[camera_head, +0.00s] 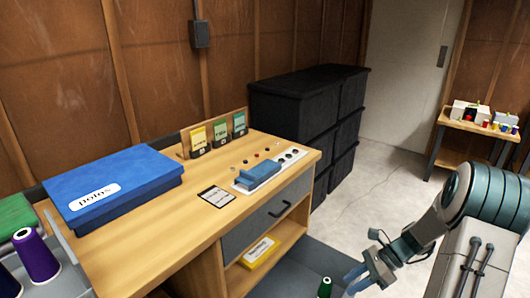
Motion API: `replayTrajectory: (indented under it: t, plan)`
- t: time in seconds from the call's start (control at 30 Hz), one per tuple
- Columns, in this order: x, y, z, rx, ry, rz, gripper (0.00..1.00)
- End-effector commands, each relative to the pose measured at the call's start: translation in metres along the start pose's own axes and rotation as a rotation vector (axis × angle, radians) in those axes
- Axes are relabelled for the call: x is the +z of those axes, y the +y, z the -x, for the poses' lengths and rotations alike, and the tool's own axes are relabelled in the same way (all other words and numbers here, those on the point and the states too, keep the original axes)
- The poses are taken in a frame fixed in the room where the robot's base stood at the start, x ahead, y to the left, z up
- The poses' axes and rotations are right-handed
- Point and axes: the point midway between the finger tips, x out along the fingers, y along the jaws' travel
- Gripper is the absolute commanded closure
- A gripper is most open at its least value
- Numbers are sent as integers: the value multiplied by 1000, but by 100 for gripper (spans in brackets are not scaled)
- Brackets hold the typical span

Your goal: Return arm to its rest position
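My arm comes in from the right edge and bends down toward the lower middle of the camera_head view. My gripper (353,280) is at its end, low near the bottom edge, to the right of the desk. Its two blue-grey fingers point left and look parted, with nothing seen between them. A dark green thread spool (325,288) stands just left of the fingertips, apart from them, partly cut off by the bottom edge.
A wooden desk (150,240) bears a blue box (115,185), small coloured packets and a blue device (258,175). Purple spools (36,257) sit in a grey tray at lower left. Black crates (305,105) stand behind. A small table (470,125) is at far right. Floor between is clear.

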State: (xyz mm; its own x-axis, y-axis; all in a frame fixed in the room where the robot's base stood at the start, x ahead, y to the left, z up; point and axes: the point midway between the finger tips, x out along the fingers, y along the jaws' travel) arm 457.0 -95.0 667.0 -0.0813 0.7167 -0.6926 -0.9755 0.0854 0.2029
Motion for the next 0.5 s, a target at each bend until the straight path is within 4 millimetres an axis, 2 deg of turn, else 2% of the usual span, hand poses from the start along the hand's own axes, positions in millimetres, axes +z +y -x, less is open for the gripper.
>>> replayTrajectory:
  t: [0.03, 0.1, 0.5]
  plan:
    - [27, 11, 15, 8, 54, 78, 67]
    - [51, 24, 27, 24, 123, 184, 67]
    - [168, 110, 89, 122, 478, 793, 67]
